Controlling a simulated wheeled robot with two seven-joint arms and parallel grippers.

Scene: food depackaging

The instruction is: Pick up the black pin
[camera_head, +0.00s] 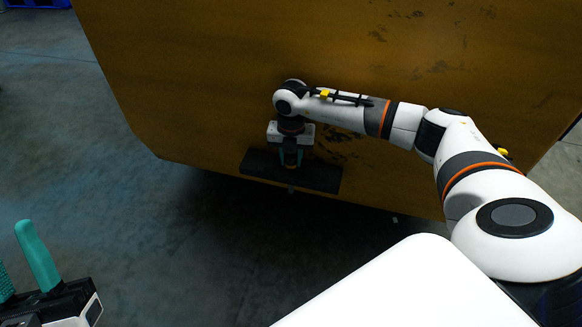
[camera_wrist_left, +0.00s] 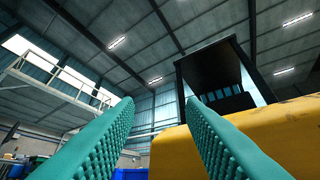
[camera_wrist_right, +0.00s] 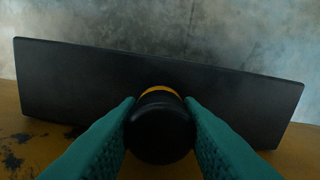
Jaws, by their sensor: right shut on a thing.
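The black pin (camera_wrist_right: 160,130) shows in the right wrist view as a dark round head with a yellow band behind it. My right gripper's teal fingers (camera_wrist_right: 160,112) are shut on it from both sides. In the head view my right gripper (camera_head: 291,160) points down over a flat black plate (camera_head: 322,178), and it hides the pin there. I cannot tell whether the pin is still seated in the plate. My left gripper (camera_wrist_left: 160,100) is open and empty, its teal fingers wide apart. Its fingers also show at the lower left of the head view (camera_head: 22,255).
The plate lies at the near edge of a large worn yellow-brown surface (camera_head: 200,80). Bare grey floor (camera_head: 70,140) is free beyond that edge and to the left. The left wrist view shows a yellow body (camera_wrist_left: 180,150) with a dark frame (camera_wrist_left: 215,70) on it.

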